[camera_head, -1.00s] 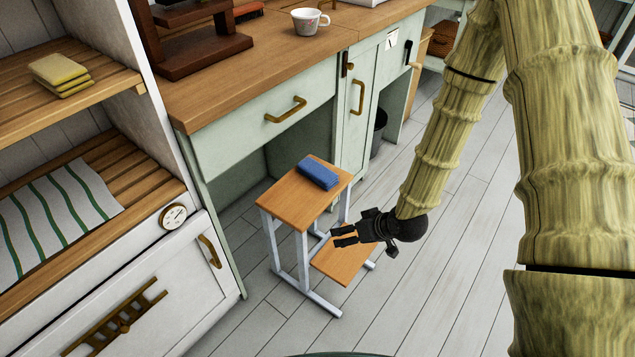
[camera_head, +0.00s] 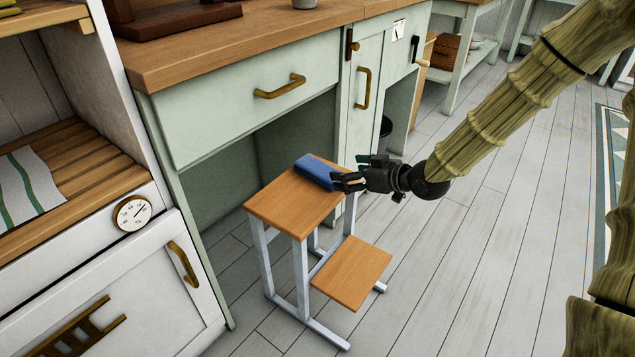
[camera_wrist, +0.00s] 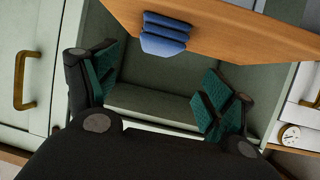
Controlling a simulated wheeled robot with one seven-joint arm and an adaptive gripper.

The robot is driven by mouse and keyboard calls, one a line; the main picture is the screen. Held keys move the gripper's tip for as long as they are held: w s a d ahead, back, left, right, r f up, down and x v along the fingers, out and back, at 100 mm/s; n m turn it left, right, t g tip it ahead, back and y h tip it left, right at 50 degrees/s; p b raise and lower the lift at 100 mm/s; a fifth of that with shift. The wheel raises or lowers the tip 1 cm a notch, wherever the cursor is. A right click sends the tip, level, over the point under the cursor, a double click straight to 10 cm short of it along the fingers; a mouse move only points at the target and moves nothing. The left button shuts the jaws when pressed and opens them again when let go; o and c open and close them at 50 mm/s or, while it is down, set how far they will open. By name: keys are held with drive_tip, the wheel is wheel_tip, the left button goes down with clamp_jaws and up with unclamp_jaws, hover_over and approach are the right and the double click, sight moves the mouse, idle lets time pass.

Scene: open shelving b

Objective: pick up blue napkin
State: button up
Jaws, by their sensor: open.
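The blue napkin (camera_head: 316,172) is a folded bundle lying on the wooden top of a small step stool (camera_head: 290,205), near its back right edge. My gripper (camera_head: 350,177) is at the right end of the napkin in the head view and covers a little of that end. In the wrist view the napkin (camera_wrist: 164,36) shows at the top, beyond the two green-padded fingers (camera_wrist: 157,95). The fingers are spread apart with nothing between them. I cannot tell whether a finger touches the napkin.
A counter with a drawer (camera_head: 255,90) stands behind the stool, with an open recess below. The stool's lower step (camera_head: 352,272) sits at front right. A white cabinet with a dial (camera_head: 132,213) is at left. The floor at right is clear.

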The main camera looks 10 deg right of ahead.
sight(322, 169)
drive_tip(key=b+x, duration=0.1)
drive_tip(key=x, duration=0.1)
drive_tip(key=b+x, duration=0.1)
drive_tip(key=x, duration=0.1)
drive_tip(key=b+x, duration=0.1)
drive_tip(key=x, duration=0.1)
drive_tip(key=shift+w+d+r, duration=0.15)
drive_tip(key=shift+w+d, duration=0.1)
drive_tip(key=shift+d, duration=0.05)
drive_tip(key=b+x, duration=0.3)
drive_tip(key=x, duration=0.1)
drive_tip(key=shift+a+f, duration=0.25)
drive_tip(key=shift+a, duration=0.05)
drive_tip(key=shift+w+a, duration=0.2)
drive_tip(key=shift+w, duration=0.05)
drive_tip(key=c, duration=1)
